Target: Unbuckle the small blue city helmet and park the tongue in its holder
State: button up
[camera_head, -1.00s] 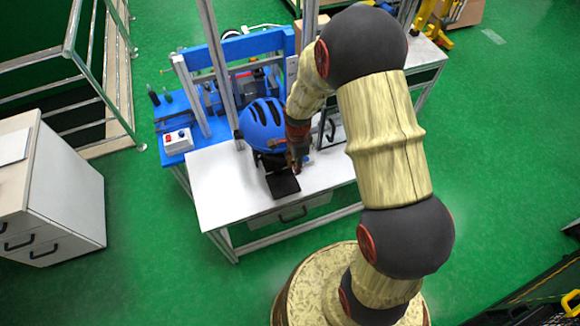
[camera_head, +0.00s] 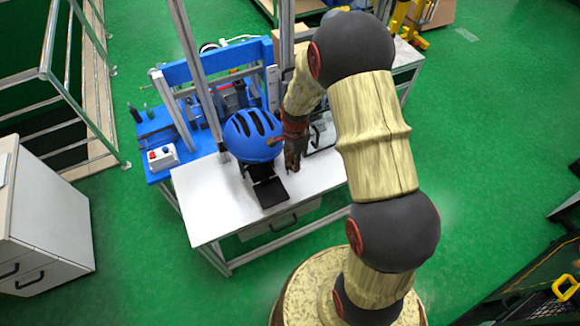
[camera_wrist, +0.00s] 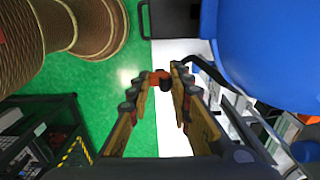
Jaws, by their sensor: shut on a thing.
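The blue helmet (camera_head: 252,136) with black vents sits on a black stand on the white table; its smooth blue shell fills the upper right of the wrist view (camera_wrist: 275,45). A black strap (camera_wrist: 208,70) runs along the shell's edge close to my fingertips. My gripper (camera_head: 292,165) is just right of the helmet, low over the table. In the wrist view, its fingers (camera_wrist: 160,85) close on a small orange-red and black piece (camera_wrist: 157,76), apparently the buckle tongue. I cannot make out the tongue's holder or whether the buckle halves are joined.
A black plate (camera_head: 270,192) lies in front of the helmet on the white table (camera_head: 215,205). A blue-framed rig with upright metal posts (camera_head: 196,75) stands behind. The table's front right is clear.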

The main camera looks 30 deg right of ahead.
jog(key=shift+w+d+r, duration=0.55)
jog(key=shift+w+d, duration=1)
jog(key=shift+d, duration=2.4)
jog(key=w+d+r+p, duration=0.2)
jog(key=w+r+p, duration=0.1)
jog(key=w+r, duration=0.5)
jog(key=shift+w+r+p, duration=0.2)
jog(key=shift+w+p, duration=0.2)
jog(key=shift+w, duration=0.35)
jog(key=shift+w+a, duration=0.1)
jog(key=shift+a, duration=0.05)
jog(key=w+a, duration=0.2)
jog(key=a, duration=0.1)
jog(key=w+a, duration=0.1)
jog(key=shift+w+a+f, duration=0.3)
jog(key=shift+w, duration=0.05)
jog(key=shift+s+a+f+b, duration=0.1)
jog(key=shift+f+b, duration=0.35)
jog(key=shift+f, duration=0.2)
jog(key=shift+s+a+f+b, duration=0.1)
jog(key=shift+f+b, duration=0.3)
jog(key=shift+f, duration=0.2)
dwell(0.4)
